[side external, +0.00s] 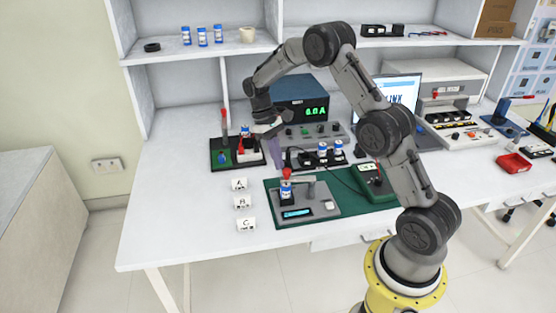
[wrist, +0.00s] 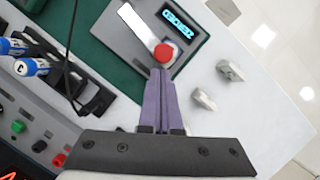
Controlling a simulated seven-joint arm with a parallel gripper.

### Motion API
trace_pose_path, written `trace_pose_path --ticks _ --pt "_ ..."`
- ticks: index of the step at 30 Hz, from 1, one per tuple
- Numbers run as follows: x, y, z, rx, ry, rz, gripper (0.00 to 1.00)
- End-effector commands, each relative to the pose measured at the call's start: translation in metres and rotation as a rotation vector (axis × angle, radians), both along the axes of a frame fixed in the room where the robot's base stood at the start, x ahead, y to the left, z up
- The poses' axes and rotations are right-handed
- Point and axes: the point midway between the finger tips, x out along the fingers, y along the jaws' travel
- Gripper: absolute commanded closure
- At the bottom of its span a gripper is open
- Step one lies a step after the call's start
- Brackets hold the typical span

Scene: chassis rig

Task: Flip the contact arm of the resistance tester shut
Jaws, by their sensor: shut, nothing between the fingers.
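The resistance tester (side external: 318,207) is a grey box with a lit blue display on the green mat; its display also shows in the wrist view (wrist: 185,19). A blue-and-white cell (side external: 286,191) stands upright at its left end. The contact arm's red knob (side external: 286,174) appears just above the cell; I cannot tell whether the arm touches it. In the wrist view the pale contact arm (wrist: 138,25) runs to the red knob (wrist: 166,53), and the cell is hidden. My gripper (side external: 282,171) has its purple fingers shut and empty, with the tips (wrist: 160,72) right at the knob, perhaps touching.
A red-levered fixture (side external: 225,138) stands left. The front-left table is clear.

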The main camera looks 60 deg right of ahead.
Motion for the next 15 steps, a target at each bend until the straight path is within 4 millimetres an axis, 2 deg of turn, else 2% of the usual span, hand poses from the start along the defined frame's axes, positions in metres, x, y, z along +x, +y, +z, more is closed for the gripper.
trace_pose_path --ticks 10,15 --pt "-0.001 0.001 0.000 0.000 0.000 0.004 1.00" --pt "-0.005 0.012 0.001 0.000 -0.001 0.116 1.00"
